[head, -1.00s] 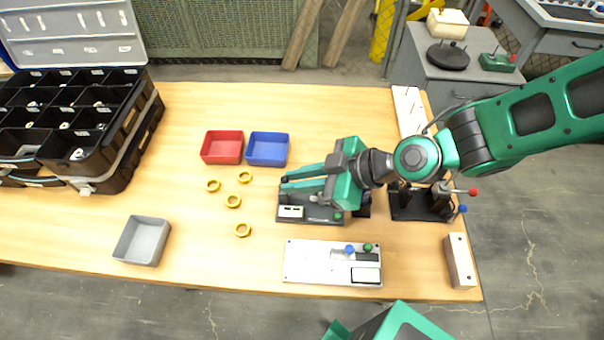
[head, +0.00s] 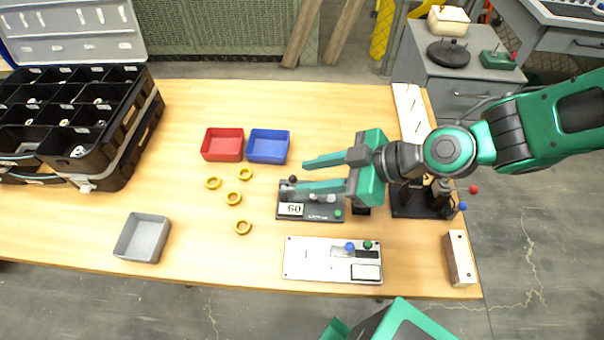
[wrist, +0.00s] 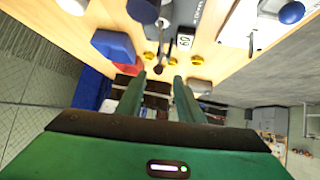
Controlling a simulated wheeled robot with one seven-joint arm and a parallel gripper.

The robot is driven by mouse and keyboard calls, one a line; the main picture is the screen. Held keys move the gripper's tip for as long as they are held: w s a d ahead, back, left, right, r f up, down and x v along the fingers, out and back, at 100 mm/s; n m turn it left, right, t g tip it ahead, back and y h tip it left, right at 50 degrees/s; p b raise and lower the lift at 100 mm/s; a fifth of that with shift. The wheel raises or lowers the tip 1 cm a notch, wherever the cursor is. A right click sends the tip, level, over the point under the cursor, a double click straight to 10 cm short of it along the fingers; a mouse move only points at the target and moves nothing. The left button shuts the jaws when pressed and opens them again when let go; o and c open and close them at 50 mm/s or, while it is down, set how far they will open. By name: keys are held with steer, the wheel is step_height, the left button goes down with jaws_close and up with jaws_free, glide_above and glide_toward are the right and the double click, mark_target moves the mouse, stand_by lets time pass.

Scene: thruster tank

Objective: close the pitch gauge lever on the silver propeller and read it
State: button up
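The pitch gauge (head: 330,216) is a black device on the table with a small lit display (head: 291,209) that appears to read 60. The display also shows in the wrist view (wrist: 184,41). A dark lever knob (head: 293,179) is at its back left; in the wrist view the dark knob (wrist: 158,68) lies beyond and between my fingertips. Small silver parts (head: 322,198), perhaps the silver propeller, sit on the gauge, partly hidden by a finger. My gripper (head: 296,176) is open and empty, its fingers apart above the gauge.
Red (head: 222,145) and blue (head: 268,147) bins stand behind left, with several brass rings (head: 233,198) nearby. A white plate with knobs (head: 320,262) lies in front. A black stand (head: 420,203) is at right, a grey bin (head: 142,238) at left.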

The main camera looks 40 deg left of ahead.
steer(key=v, duration=0.6)
steer(key=shift+d, duration=0.25)
steer(key=shift+w+r, duration=0.1)
